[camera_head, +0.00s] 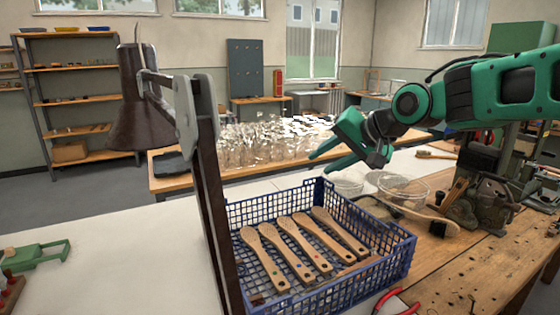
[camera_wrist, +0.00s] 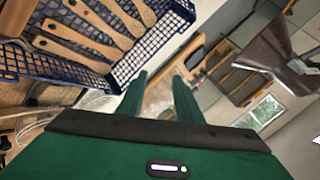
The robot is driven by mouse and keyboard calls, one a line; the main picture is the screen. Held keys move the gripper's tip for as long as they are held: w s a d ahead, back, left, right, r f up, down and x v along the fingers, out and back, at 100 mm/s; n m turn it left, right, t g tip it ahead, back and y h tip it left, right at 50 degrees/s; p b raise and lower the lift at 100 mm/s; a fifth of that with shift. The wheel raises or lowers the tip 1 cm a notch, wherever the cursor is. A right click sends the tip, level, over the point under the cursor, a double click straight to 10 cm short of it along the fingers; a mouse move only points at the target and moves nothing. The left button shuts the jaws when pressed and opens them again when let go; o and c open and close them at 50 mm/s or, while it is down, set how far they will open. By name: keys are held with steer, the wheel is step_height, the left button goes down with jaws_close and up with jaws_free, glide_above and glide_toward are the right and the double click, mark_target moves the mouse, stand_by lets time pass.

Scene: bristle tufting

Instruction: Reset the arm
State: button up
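My gripper (camera_head: 318,164) is green and hangs in the air above and behind the blue crate, with its fingers pointing left. In the wrist view its two fingers (camera_wrist: 159,78) stand apart with nothing between them. The arm reaches in from the right. The blue mesh crate (camera_head: 403,262) stands on the table and holds several wooden brush handles (camera_head: 293,247) lying side by side. Crate (camera_wrist: 182,38) and handles (camera_wrist: 85,45) also show in the wrist view, beyond the fingers at upper left.
A dark lamp (camera_head: 140,110) on a tall post rises at the crate's left. Clear bowls (camera_head: 403,187), a brush (camera_head: 425,219) and a machine (camera_head: 490,200) stand at the right. Red-handled pliers (camera_head: 396,303) lie in front. The white tabletop at left (camera_head: 130,240) is mostly clear.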

steer(key=s+d+f+g+h, duration=0.1)
steer(key=s+d+f+h, duration=0.1)
steer(key=s+d+f, duration=0.35)
steer(key=s+d+f+m+g+h, duration=0.1)
steer(key=s+d+f+h, duration=0.15)
steer(key=d, duration=0.65)
steer(key=s+d+f+g+h, duration=0.1)
steer(key=s+d+f, duration=0.2)
steer(key=s+d, duration=0.3)
steer(key=s+d+f+g, duration=0.2)
steer(key=s+d+f, duration=0.2)
steer(key=s, duration=0.7)
steer(key=s+d+f+m+g, duration=0.1)
steer(key=s+d+f+g, duration=0.2)
steer(key=s, duration=0.7)
steer(key=shift+s+d+f+h, duration=0.35)
steer(key=shift+d+f, duration=0.35)
steer(key=shift+d, duration=0.45)
steer(key=shift+w+f, duration=0.25)
steer(key=shift+w, duration=0.4)
